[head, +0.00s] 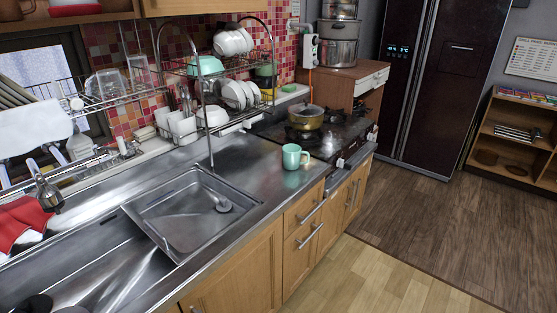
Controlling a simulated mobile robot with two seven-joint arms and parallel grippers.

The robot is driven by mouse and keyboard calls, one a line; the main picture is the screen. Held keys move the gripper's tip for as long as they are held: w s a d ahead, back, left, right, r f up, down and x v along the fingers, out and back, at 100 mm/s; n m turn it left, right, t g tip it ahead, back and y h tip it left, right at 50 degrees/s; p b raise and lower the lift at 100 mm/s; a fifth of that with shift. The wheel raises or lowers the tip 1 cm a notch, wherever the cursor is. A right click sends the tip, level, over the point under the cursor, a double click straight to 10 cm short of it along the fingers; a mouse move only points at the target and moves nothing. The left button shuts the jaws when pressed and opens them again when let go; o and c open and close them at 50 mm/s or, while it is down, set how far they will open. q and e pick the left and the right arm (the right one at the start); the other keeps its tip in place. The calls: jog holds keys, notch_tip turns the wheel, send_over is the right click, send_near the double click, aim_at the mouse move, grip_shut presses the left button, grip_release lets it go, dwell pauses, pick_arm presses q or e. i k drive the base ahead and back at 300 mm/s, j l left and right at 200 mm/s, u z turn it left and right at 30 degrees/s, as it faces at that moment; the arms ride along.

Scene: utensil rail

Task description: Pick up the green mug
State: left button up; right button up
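The green mug (291,157) is a pale mint colour and stands upright on the steel counter (262,172), between the sink and the stove. Its handle points to the right. Nothing covers it, and the counter around it is bare. I cannot make out either of my grippers in the head view, so their positions relative to the mug do not show.
The sink (188,215) lies left of the mug. The stove (345,128) with a brass-coloured pot (306,119) is behind and right. A dish rack (205,70) with bowls stands behind. A red cloth-like item (22,222) lies far left. Floor in front is clear.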

aim_at(296, 158)
jog(key=i+l+u, duration=0.15)
jog(key=l+u, duration=0.2)
jog(key=i+l+u, duration=0.1)
jog(key=l+u, duration=0.25)
jog(key=i+l+u, duration=0.1)
jog(key=l, duration=0.35)
jog(key=l+u, duration=0.15)
jog(key=l, duration=0.25)
jog(key=i+l, duration=0.1)
jog(key=l, duration=0.6)
jog(key=i+l+u, duration=0.1)
jog(key=l, duration=0.6)
jog(key=i+l, duration=0.1)
jog(key=l, duration=1.25)
jog(key=i+u, duration=0.05)
